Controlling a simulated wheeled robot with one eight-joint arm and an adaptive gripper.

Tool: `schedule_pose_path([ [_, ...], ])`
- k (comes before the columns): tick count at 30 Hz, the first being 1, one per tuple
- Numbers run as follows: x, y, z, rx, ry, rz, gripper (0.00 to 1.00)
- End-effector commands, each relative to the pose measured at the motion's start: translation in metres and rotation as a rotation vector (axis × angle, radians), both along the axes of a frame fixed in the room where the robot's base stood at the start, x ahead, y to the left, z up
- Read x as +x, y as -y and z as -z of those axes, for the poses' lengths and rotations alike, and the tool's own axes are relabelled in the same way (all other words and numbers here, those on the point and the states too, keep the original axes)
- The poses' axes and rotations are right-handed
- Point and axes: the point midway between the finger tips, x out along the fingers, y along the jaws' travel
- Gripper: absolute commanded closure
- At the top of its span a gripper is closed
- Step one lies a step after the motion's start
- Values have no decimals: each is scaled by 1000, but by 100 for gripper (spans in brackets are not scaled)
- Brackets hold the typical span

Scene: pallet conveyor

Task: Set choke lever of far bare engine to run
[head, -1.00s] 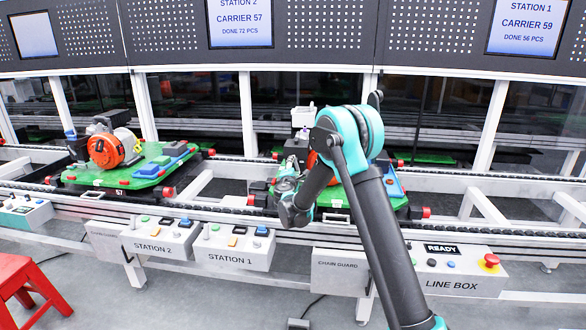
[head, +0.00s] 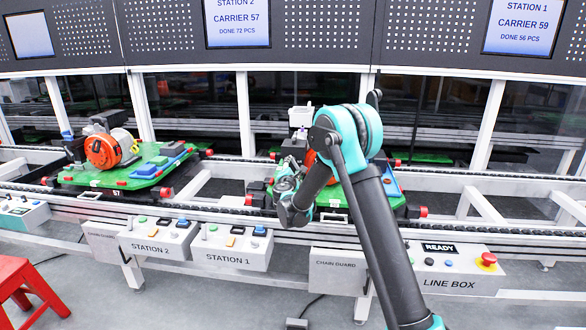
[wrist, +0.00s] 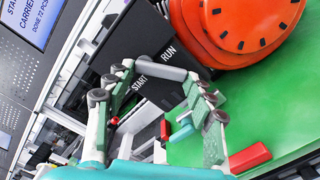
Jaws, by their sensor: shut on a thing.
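In the wrist view, an orange engine (wrist: 235,30) sits on a green carrier plate (wrist: 270,105). Beside it is a dark panel (wrist: 125,42) marked START and RUN. A grey bar (wrist: 165,69), which looks like the choke lever, crosses the panel by these words. My gripper (wrist: 158,82) has its fingers on either side of this bar and is shut on it; the exact contact is hard to see. In the head view, my gripper (head: 287,180) is at the Station 1 carrier, and my arm hides most of that engine.
Another orange engine (head: 104,150) stands on a green carrier (head: 130,180) at the left. The conveyor rail (head: 470,228) runs across in front. Station 2 (head: 158,246), Station 1 (head: 232,256) and line box (head: 450,282) controls hang below it. A red stool (head: 32,275) stands front left.

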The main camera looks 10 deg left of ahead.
Motion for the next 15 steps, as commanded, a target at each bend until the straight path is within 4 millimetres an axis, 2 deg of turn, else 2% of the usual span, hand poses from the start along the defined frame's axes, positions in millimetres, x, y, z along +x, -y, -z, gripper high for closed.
schedule_pose_path([
  [1,0,0,0,-1,-1,-1,43],
  [5,0,0,0,0,0,0,26],
  [6,0,0,0,0,0,0,25],
  [15,-2,0,0,0,0,0,25],
])
